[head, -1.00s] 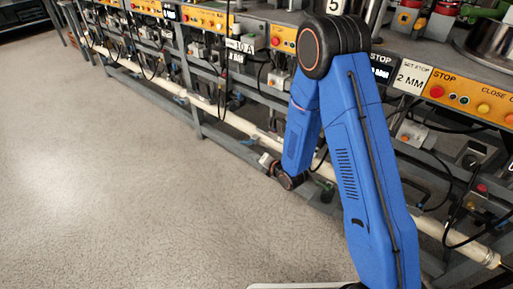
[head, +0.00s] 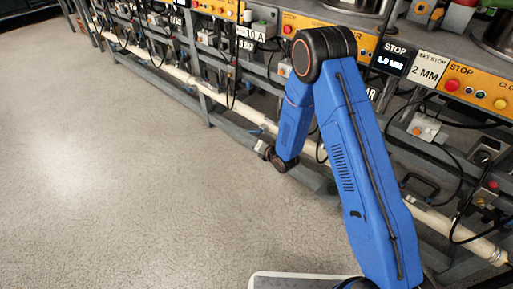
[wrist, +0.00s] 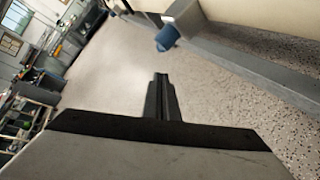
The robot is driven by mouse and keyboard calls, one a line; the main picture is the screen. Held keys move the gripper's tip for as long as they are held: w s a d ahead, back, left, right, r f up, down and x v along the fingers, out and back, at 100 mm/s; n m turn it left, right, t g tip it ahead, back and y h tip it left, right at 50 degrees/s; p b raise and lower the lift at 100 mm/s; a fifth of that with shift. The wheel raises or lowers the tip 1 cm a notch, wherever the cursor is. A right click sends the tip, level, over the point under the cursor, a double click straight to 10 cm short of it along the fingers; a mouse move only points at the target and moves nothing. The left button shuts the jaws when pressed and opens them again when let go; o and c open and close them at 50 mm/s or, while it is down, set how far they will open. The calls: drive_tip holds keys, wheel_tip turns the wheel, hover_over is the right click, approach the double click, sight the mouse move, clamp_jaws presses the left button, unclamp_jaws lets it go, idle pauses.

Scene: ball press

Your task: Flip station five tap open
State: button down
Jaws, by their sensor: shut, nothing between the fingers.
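My gripper (wrist: 161,82) is shut and empty in the wrist view, its fingertips over bare floor. Beyond and above the fingertips is a grey block (wrist: 184,15) with a blue cap (wrist: 167,38), next to a pale pipe (wrist: 265,18). A clear gap shows between fingertips and cap in the picture. I cannot tell whether this fitting is the station five tap. In the head view my blue arm reaches down towards the low pale pipe (head: 250,115) and covers part of it. My fingers cannot be made out there, and no tap is clearly visible.
A grey rail (wrist: 250,68) runs along the pipe in the wrist view. A bench with orange control panels (head: 305,24), hanging cables and grey frame posts stands along the right in the head view. Open speckled floor (head: 110,180) lies to the left.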

sight(255, 131)
drive_tip(key=shift+w+d+r, duration=0.25)
drive_tip(key=shift+w+r, duration=0.2)
drive_tip(key=shift+w, duration=0.2)
drive_tip(key=shift+w+d+r, duration=0.2)
drive_tip(key=shift+w+r, duration=0.25)
drive_tip(key=shift+w, duration=0.15)
drive_tip(key=shift+w+a+t+y, duration=0.15)
drive_tip(key=shift+t+y, duration=0.55)
drive_tip(key=shift+t, duration=0.2)
drive_tip(key=shift+w+a+r, duration=0.1)
drive_tip(key=shift+r, duration=0.1)
drive_tip(key=shift+w+a+r, duration=0.15)
drive_tip(key=shift+r, duration=0.05)
idle(0.4)
drive_tip(key=shift+f, duration=0.15)
idle(1.2)
